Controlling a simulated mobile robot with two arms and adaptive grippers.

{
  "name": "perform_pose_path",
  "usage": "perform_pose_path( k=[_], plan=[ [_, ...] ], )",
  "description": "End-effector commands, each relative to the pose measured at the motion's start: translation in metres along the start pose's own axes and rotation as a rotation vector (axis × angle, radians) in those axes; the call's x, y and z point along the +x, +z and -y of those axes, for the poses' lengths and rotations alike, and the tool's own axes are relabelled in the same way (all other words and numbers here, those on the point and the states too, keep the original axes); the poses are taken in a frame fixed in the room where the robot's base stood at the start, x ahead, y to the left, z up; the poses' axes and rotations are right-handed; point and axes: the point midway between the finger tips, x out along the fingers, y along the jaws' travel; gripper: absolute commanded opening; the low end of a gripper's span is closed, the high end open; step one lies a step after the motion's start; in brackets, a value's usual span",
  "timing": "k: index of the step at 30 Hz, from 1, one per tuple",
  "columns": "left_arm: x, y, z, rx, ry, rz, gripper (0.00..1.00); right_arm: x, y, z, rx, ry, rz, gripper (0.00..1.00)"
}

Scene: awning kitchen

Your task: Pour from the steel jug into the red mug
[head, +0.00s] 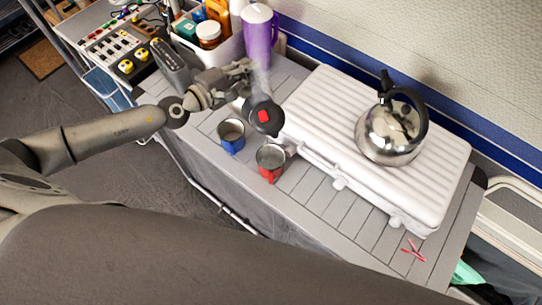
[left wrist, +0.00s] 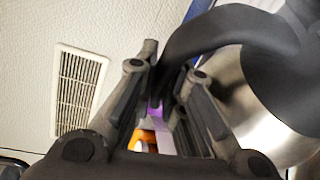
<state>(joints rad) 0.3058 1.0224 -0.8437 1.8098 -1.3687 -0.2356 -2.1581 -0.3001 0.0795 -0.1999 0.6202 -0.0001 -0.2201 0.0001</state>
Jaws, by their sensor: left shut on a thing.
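My left gripper (head: 246,72) is shut on the black handle (left wrist: 222,30) of the steel jug (head: 267,128). The jug's dark lid with a red patch faces the head camera. Most of its body is hidden there; its shiny steel side (left wrist: 255,105) fills the right of the left wrist view. The red mug (head: 269,170) stands upright on the slatted table, below the jug in the head view and apart from it. Its steel inside shows. I cannot tell the jug's exact tilt, and no stream shows. My right gripper is out of view.
A blue mug (head: 231,140) stands left of the red mug. A kettle (head: 390,138) sits on a ribbed white case (head: 330,100) to the right. A purple tumbler (head: 258,35) and a bin of jars (head: 208,38) stand behind. The table's front edge is close to both mugs.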

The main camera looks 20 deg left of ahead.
Motion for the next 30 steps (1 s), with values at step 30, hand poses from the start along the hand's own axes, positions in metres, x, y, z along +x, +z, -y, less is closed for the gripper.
perform_pose_path(
  k=[30],
  plan=[
    [0.01,-0.026,-0.01,-0.263,-0.112,0.009,0.0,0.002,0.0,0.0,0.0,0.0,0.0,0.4]
  ],
)
